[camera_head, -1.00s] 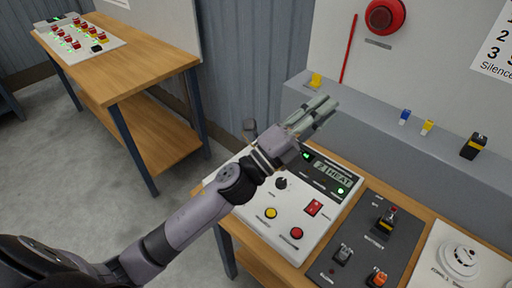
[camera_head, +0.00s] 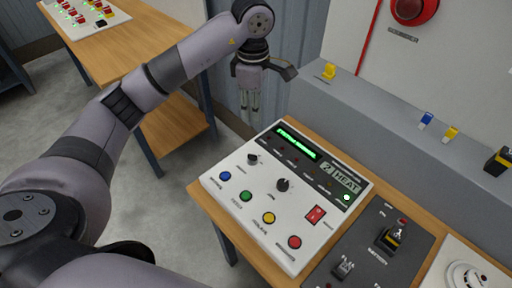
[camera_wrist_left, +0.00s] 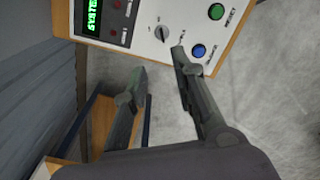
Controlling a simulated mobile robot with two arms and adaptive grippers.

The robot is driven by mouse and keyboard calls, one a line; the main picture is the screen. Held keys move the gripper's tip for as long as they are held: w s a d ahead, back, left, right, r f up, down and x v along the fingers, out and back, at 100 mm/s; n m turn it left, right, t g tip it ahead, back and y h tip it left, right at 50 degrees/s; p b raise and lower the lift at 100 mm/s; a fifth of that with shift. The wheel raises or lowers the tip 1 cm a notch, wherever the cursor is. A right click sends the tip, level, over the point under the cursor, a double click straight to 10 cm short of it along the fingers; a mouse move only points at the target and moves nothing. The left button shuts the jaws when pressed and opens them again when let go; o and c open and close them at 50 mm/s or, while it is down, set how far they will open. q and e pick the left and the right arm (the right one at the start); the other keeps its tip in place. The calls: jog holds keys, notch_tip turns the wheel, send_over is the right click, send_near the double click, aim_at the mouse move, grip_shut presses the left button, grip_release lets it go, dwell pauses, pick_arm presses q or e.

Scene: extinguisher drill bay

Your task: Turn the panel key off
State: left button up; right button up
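A white control panel (camera_head: 262,203) lies on a wooden bench, with a lit green display at its back edge. Two black rotary switches sit on it: one near the left edge (camera_head: 252,159), also seen in the left wrist view (camera_wrist_left: 162,33), and one near the middle (camera_head: 283,184). I cannot tell from the labels which is the key. My left gripper (camera_head: 249,107) points down beyond the panel's back left corner, touching nothing. In the left wrist view its fingers (camera_wrist_left: 158,62) are apart and empty, with the left switch just past the tips. My right gripper is out of view.
Blue (camera_head: 225,176), green (camera_head: 246,196), yellow (camera_head: 268,218) and red (camera_head: 294,242) buttons line the panel's front, near a red rocker (camera_head: 315,214). A dark switch board (camera_head: 352,245) lies to the right. A grey ledge (camera_head: 370,125) runs behind.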

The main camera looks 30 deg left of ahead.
aim_at(252, 158)
pick_arm(q)
notch_tip(252, 158, down, 16)
jog(key=p, duration=0.5)
jog(key=shift+s, duration=0.15)
jog(key=shift+f, duration=0.6)
jog(key=shift+c, duration=0.4)
grip_shut()
